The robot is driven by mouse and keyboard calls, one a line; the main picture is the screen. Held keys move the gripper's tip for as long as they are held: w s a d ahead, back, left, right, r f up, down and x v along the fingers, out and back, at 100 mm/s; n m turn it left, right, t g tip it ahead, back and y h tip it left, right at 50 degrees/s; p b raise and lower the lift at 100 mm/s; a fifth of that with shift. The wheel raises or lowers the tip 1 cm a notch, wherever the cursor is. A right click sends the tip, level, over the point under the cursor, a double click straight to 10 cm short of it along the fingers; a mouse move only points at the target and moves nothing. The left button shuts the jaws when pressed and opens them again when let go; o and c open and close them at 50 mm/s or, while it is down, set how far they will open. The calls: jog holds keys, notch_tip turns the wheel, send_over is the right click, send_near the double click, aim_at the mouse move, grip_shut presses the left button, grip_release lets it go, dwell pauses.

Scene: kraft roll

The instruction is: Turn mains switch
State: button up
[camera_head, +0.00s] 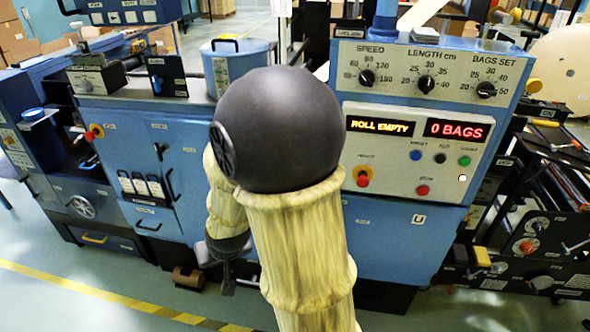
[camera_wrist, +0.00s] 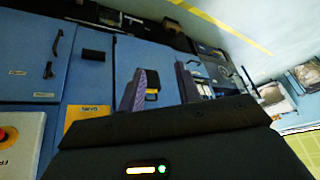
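A second red knob on yellow (camera_head: 362,177) is on the light control panel, below the lit displays. Their labels are too small to read, so I cannot tell which one is the mains switch. My gripper (camera_head: 228,279) hangs low in front of the machine, right of and below the left knob, well apart from both knobs. In the wrist view my gripper (camera_wrist: 160,88) has its two fingers spread with nothing between them. A red button (camera_wrist: 4,133) shows at that view's left edge.
The control panel (camera_head: 410,155) reads "ROLL EMPTY" and "0 BAGS". Blue cabinet doors with handles (camera_head: 168,185) are left of my arm. My arm hides the machine's middle. A brown roll (camera_head: 188,278) lies low behind the gripper. The floor in front is open.

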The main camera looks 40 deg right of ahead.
jog(key=w+d+f+m+t+h+p, duration=0.1)
jog(key=w+d+f+m+t+h, duration=0.25)
jog(key=w+d+m+t, duration=0.55)
jog(key=d+m+g+h+p, duration=0.1)
jog(key=d+m+g+h, duration=0.1)
jog(key=d+m+h, duration=0.5)
jog(key=d+h, duration=0.3)
jog(key=d, duration=0.4)
jog(key=shift+d+f+m+g, duration=0.2)
jog(key=shift+d+m+g, duration=0.1)
jog(key=shift+d+m, duration=0.1)
jog(key=shift+s, duration=0.1)
jog(key=p+x, duration=0.5)
jog(key=x, duration=1.2)
jog(key=shift+d, duration=0.1)
jog(key=shift+c, duration=0.4)
